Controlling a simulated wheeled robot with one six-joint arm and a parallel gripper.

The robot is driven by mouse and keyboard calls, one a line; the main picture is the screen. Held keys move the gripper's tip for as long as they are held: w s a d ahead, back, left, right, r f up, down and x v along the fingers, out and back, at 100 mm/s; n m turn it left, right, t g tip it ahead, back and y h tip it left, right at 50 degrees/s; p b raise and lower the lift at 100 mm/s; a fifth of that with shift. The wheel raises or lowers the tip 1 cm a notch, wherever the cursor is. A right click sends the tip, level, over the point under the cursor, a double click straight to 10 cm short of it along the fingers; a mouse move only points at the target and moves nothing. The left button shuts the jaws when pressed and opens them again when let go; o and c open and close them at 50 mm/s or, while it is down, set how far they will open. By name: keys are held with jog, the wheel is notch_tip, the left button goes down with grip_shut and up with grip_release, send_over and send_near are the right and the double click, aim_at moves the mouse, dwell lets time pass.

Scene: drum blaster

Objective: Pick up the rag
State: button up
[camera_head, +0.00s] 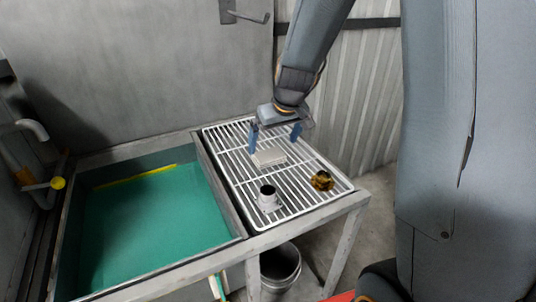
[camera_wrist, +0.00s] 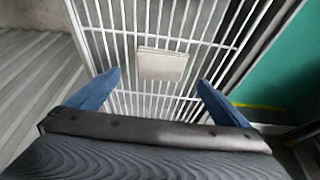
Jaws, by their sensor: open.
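The rag (camera_head: 269,157) is a flat, pale beige-grey folded rectangle lying on the white wire rack (camera_head: 312,207). In the wrist view the rag (camera_wrist: 162,64) lies ahead of the fingertips, roughly centred between them. My gripper (camera_head: 275,142) has blue fingers spread wide apart, with nothing between them. It is above the rack at the rag's far side, and the rag looks apart from both fingers. The wrist view shows the open gripper (camera_wrist: 158,84) from behind, with one finger on each side.
A grey metal fitting (camera_head: 268,198) and a brass-coloured part (camera_head: 322,181) stand on the rack nearer the front. A teal-floored basin (camera_head: 150,235) is to the left. A bucket (camera_head: 281,268) stands below. Walls close in behind the rack.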

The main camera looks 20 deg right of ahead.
aim_at(269, 154)
jog(key=shift+x, duration=1.2)
jog(key=x, duration=0.4)
jog(key=shift+a, duration=0.1)
jog(key=c, duration=1.1)
notch_tip(269, 154, up, 10)
jog(key=shift+f+p, duration=0.1)
jog(key=shift+p, duration=0.25)
jog(key=o, duration=0.4)
jog(key=c, duration=0.3)
jog(key=shift+s, duration=0.15)
